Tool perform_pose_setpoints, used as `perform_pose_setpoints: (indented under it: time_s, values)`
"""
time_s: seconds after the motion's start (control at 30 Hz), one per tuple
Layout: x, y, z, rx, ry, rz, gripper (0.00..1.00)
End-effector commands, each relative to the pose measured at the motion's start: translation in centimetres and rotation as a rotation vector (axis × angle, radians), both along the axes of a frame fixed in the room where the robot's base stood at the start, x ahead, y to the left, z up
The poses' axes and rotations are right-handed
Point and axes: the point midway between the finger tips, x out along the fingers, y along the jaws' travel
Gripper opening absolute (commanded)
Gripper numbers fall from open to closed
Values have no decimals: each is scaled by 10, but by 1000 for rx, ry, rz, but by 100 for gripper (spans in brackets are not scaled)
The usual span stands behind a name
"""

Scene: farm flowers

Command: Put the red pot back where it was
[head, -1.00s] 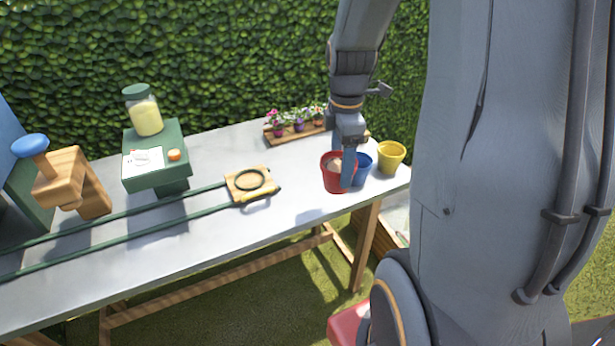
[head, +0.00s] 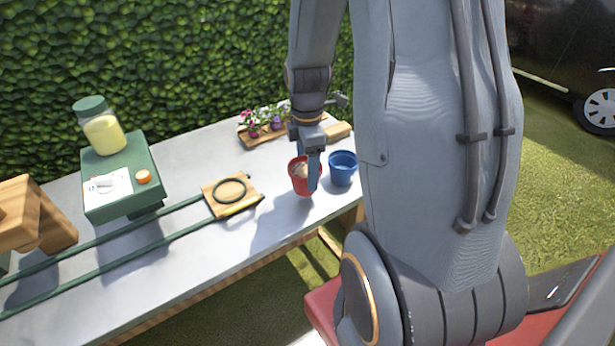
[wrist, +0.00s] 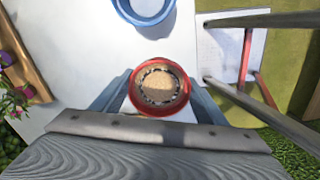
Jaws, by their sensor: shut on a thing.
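The red pot (head: 296,177), filled with brown soil-like matter, is near the right end of the grey table (head: 180,262). My gripper (head: 306,182) points down and is shut on the pot. In the wrist view the red pot (wrist: 157,114) sits between both fingers, its round opening facing the camera. A gap to the table cannot be judged surely. The blue pot (head: 343,170) stands just right of the red pot, apart from it. A wooden board with a dark ring (head: 231,191) lies left of the red pot.
A flower planter (head: 266,128) is behind the pots. A green box (head: 122,190) with a jar (head: 103,133) stands left, near green rails (head: 150,232). The table between board and red pot is clear. My arm covers the table's right end.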

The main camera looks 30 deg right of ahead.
Motion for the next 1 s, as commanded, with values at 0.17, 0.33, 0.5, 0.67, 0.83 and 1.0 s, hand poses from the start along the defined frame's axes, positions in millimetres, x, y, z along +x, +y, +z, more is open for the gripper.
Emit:
perform_pose_setpoints:
  time_s: [0.17, 0.33, 0.5, 0.67, 0.83, 1.0]
  values:
    - [-2, -1, -24, 1, 4, -2, 32]
    - [-1, -1, -34, 0, 1, -2, 32]
    - [-1, -1, -34, 0, 0, -2, 32]
    - [-1, -1, -36, 0, 1, -2, 32]
    - [-1, -1, -37, 0, 1, -2, 85]
    - [-1, -1, -37, 0, 1, -2, 85]
